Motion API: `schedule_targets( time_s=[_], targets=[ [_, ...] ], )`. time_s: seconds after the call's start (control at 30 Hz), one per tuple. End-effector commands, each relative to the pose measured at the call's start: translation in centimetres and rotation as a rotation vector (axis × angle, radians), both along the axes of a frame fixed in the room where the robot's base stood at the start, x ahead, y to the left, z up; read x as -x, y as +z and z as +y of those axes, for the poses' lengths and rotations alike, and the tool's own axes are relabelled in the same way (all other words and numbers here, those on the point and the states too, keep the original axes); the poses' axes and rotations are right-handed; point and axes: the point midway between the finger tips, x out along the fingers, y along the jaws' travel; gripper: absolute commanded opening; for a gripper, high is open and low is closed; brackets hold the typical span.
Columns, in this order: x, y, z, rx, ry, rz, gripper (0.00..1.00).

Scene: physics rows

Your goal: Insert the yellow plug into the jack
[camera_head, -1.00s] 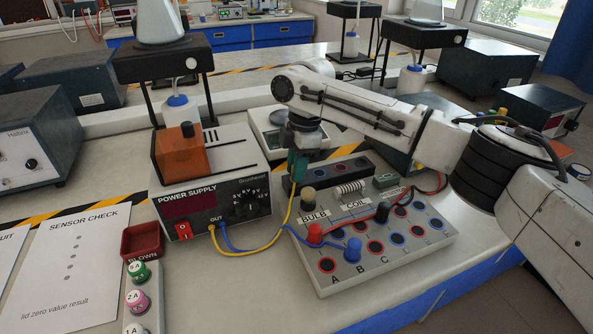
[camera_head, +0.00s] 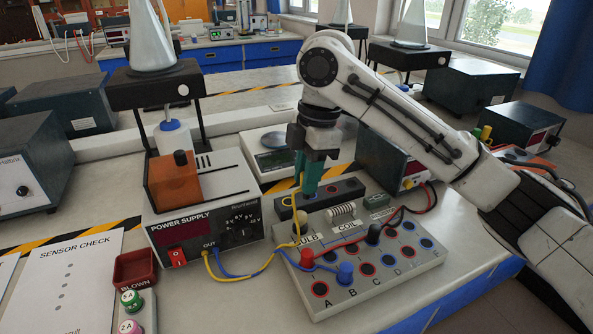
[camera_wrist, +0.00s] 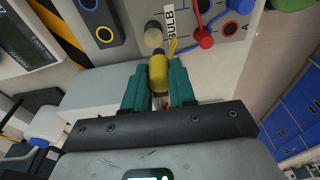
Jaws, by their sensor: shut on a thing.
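My gripper (camera_head: 309,192) points down with green fingers. In the wrist view, the gripper (camera_wrist: 160,90) is shut on the yellow plug (camera_wrist: 159,72). Its yellow cable (camera_head: 297,215) runs down and left to the power supply. The plug is largely hidden in the head view. Jacks with yellow rings, one of them a yellow-ringed jack (camera_wrist: 104,34), sit in a dark block (camera_head: 342,188) behind the grey circuit board (camera_head: 385,290). The gripper is near the left end of that block, by the bulb (camera_head: 299,220). The plug tip's height and contact are unclear.
The power supply (camera_head: 207,228) stands left of the board. A scale (camera_head: 268,152) lies behind. A red tray (camera_head: 136,268) is at left.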

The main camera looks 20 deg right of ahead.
Motion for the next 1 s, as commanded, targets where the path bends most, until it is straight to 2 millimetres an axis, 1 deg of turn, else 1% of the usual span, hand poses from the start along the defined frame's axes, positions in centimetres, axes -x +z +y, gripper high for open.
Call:
schedule_targets(
  time_s=[0.03, 0.1, 0.3, 0.47, 0.77, 0.87, 1.0],
  targets=[
    [0.8, 0.4, 0.0, -0.002, 0.002, -0.001, 0.0],
    [1.7, 0.8, 0.0, -0.002, 0.002, -0.001, 0.0],
    [3.4, 1.6, 0.0, 0.0, 0.0, 0.0, 0.0],
    [3.7, 1.7, 0.1, 0.0, 0.0, 0.0, 0.0],
    [3.8, 1.7, 0.1, 0.0, 0.003, 0.001, 0.0],
    [3.9, 1.7, 0.1, 0.0, 0.025, 0.001, 0.0],
    [4.3, 1.7, 0.2, -0.001, 0.12, 0.001, 0.0]
  ],
)
